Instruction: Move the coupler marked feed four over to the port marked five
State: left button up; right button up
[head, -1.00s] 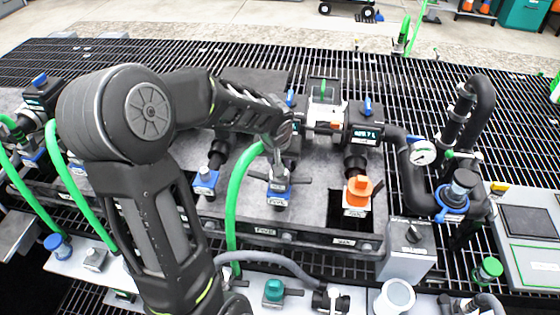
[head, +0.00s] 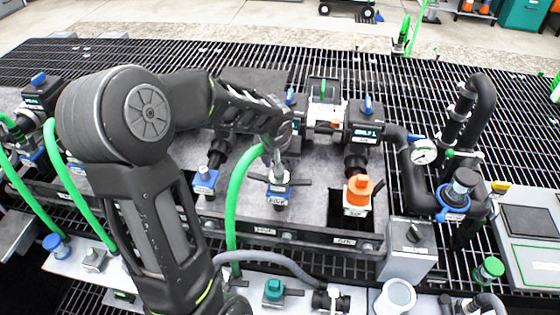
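My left arm comes up from the bottom and reaches right across the panel. Its gripper (head: 276,150) points down over the blue-collared port (head: 278,192), above the rail label that seems to read five (head: 265,231). A green hose (head: 233,205) rises from below and bends into the gripper. The coupler at its end is mostly hidden by the hand, and its marking cannot be read. I cannot tell whether the fingers grip it or whether it is seated in the port. My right gripper is not in view.
An orange-capped port (head: 359,190) stands to the right and a blue-collared port (head: 205,178) to the left. A grey box with a knob (head: 409,250), a gauge (head: 423,152) and thick black pipes (head: 480,110) crowd the right. A grey hose (head: 270,260) crosses in front.

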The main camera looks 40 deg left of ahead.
pick_arm(q)
jog(key=v, duration=0.7)
jog(key=shift+s+r, duration=0.2)
jog(key=shift+r, duration=0.15)
dwell(0.7)
